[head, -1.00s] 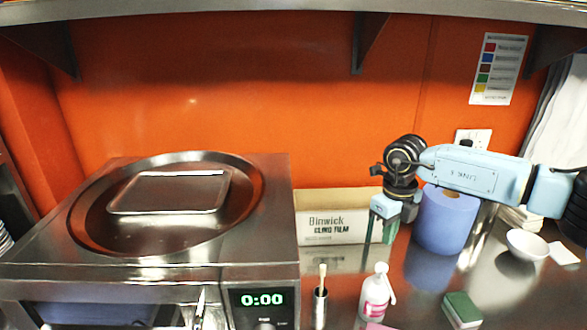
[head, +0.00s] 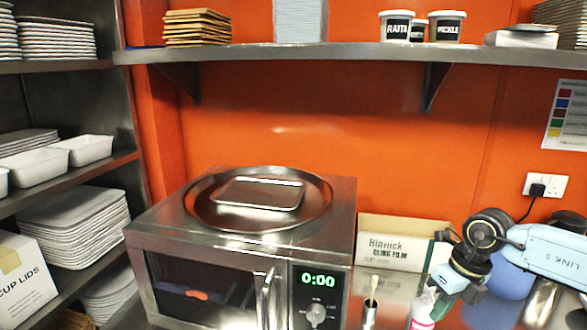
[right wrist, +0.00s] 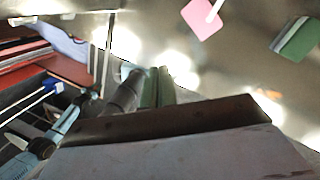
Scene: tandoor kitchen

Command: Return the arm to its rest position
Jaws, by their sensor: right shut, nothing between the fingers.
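My right arm comes in from the right in the head view, light blue with black joints. Its gripper (head: 443,304) is over the steel counter, by the white squeeze bottle (head: 422,310) and in front of the cling film box (head: 395,242). In the right wrist view its two green fingers (right wrist: 157,88) are together with nothing between them. My left gripper is in neither view.
A steel microwave (head: 215,268) with a round pan and small tray on top stands left of the arm. A blue roll (head: 512,282) is partly behind the arm. A shelf (head: 350,54) runs above. A sponge (right wrist: 297,38) and pink item (right wrist: 200,17) lie on the counter.

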